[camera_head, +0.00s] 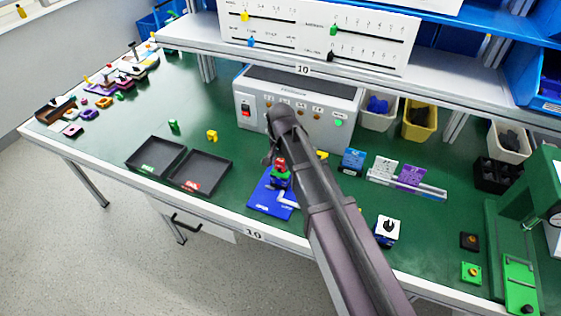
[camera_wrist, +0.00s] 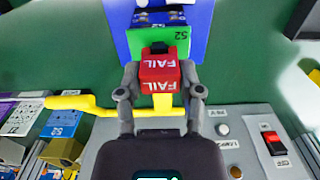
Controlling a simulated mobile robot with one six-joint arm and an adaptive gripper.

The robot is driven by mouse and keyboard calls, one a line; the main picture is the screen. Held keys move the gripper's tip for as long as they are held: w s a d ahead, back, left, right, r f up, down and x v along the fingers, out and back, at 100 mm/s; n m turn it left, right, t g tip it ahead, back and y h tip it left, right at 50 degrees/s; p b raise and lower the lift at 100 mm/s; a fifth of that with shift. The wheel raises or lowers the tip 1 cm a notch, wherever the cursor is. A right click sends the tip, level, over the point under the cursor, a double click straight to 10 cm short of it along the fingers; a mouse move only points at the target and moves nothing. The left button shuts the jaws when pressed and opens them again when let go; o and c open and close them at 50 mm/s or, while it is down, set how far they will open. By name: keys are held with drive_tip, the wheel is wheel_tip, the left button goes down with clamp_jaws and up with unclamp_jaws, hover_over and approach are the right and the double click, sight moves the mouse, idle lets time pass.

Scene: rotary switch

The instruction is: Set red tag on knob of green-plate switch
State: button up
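The red tag (camera_wrist: 160,72), marked FAIL, sits between the fingers of my gripper (camera_wrist: 160,82) in the wrist view. The fingers close on its sides. The red tag also shows below my gripper in the head view (camera_head: 281,163). The black knob (camera_wrist: 158,46) is partly hidden behind the tag. I cannot tell whether the tag touches the knob. In the head view the blue base (camera_head: 264,199) lies near the table's front edge.
A yellow bar (camera_wrist: 72,102) extends left beside my gripper. A grey control box (camera_head: 320,95) stands behind. Two black trays (camera_head: 203,187) lie left. Another switch (camera_head: 388,231) with a black knob stands right. The table between is partly clear.

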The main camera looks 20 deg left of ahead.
sight(281, 160)
drive_tip(key=o, duration=0.4)
drive_tip(key=shift+c, duration=0.2)
drive_tip(key=shift+r, duration=0.2)
wheel_tip(281, 160, up, 8)
drive_tip(key=p, duration=0.8)
drive_tip(key=shift+f, duration=0.1)
idle(0.7)
wheel_tip(281, 160, up, 9)
drive_tip(key=p, duration=0.9)
drive_tip(key=shift+d, duration=0.1)
idle(0.4)
